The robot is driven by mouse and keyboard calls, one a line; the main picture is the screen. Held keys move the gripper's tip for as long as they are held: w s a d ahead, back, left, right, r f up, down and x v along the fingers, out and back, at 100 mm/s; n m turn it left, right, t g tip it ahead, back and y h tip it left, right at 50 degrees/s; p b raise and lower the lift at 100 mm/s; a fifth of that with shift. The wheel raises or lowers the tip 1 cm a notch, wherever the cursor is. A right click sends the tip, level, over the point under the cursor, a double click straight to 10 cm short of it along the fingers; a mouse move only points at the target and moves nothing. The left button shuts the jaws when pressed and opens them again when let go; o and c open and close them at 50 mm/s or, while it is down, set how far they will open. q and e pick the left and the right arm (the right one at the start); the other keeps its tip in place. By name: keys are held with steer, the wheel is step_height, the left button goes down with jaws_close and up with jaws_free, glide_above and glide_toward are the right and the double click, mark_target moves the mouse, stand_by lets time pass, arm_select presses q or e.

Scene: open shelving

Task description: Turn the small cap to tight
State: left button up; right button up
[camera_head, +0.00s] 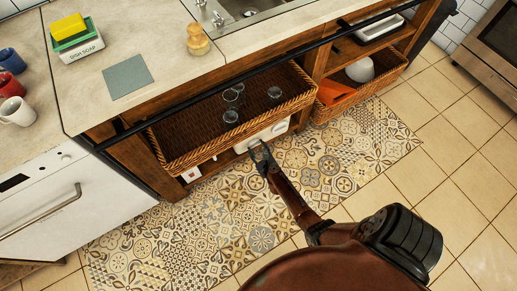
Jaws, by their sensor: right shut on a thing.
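My right gripper (260,155) reaches in from the lower right and is shut at the front of a white unit (272,133) below the long wicker basket. The small cap is at the fingertips, mostly hidden by them; I cannot make out its shape or how far it is turned. My left gripper is not in view.
The wicker basket (185,160) with several glasses (231,116) sits just above the white unit. A smaller basket (341,110) holds a white bowl and an orange thing. A small white box (191,174) is low at the left. The patterned rug (200,240) is clear.

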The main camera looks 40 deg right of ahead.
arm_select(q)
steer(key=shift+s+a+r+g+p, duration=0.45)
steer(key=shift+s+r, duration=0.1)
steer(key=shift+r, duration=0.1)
arm_select(e)
steer(key=shift+d+m+y, duration=0.2)
steer(key=shift+m+y, duration=0.6)
steer(key=shift+m, duration=0.3)
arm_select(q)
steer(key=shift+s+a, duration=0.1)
arm_select(e)
steer(key=o, duration=1)
steer(key=shift+v, duration=3.75)
steer(key=shift+s+d, duration=0.1)
steer(key=shift+s, duration=0.05)
